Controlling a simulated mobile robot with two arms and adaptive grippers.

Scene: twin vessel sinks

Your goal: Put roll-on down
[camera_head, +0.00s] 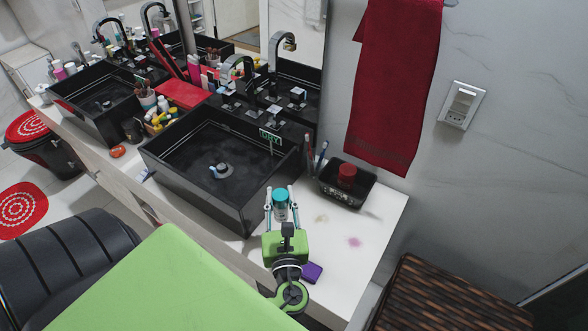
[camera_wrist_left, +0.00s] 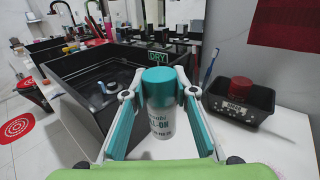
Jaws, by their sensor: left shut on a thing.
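The roll-on (camera_head: 280,205) is a small bottle with a teal cap and a white, lettered body. It also shows upright in the left wrist view (camera_wrist_left: 161,122), between the fingers. My left gripper (camera_head: 280,193) is shut on it, over the white counter (camera_head: 372,222) to the right of the near black sink (camera_head: 220,150). My right gripper is in neither view.
A black tray (camera_head: 330,190) with a red-topped item (camera_head: 346,174) stands behind and to the right. A purple item (camera_head: 312,271) lies near the counter's front. A red towel (camera_head: 395,90) hangs on the wall. The right part of the counter is clear except for faint stains.

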